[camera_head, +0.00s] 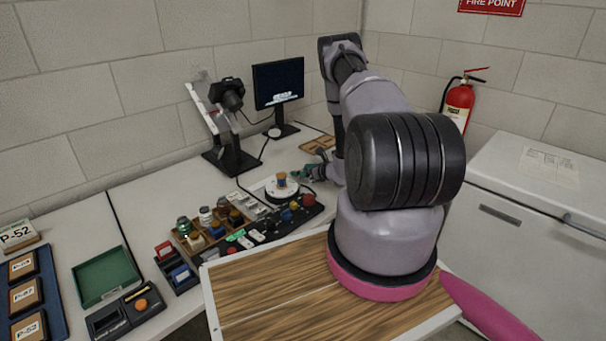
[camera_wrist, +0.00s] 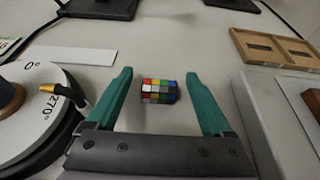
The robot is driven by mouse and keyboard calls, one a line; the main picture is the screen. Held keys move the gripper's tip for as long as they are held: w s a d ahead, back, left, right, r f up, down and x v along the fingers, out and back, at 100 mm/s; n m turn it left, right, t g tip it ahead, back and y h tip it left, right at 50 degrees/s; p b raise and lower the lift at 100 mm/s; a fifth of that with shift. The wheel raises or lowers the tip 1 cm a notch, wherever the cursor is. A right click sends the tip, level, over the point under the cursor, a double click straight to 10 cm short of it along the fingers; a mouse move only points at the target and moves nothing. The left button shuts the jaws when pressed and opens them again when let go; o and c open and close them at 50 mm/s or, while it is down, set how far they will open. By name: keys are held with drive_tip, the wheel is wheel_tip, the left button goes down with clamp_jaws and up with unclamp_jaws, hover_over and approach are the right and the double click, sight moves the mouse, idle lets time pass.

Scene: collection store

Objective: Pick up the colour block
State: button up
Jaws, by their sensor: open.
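The colour block (camera_wrist: 158,91) is a small cube with a grid of coloured squares. In the wrist view it sits on the pale bench top between the two green fingers of my gripper (camera_wrist: 158,88), a small gap showing on each side. My gripper is open and does not touch it. In the head view my gripper (camera_head: 308,174) is low over the bench beside the round white turntable, partly hidden by my arm. I cannot make out the block in the head view.
The white turntable (camera_wrist: 40,105) with degree marks stands close on the left; it also shows in the head view (camera_head: 282,192). A wooden frame (camera_wrist: 275,48) lies at the right. A monitor (camera_head: 278,84) and camera stand (camera_head: 230,160) are behind. Small items crowd the bench's left.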

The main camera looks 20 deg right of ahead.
clamp_jaws()
drive_tip(key=shift+r, duration=0.15)
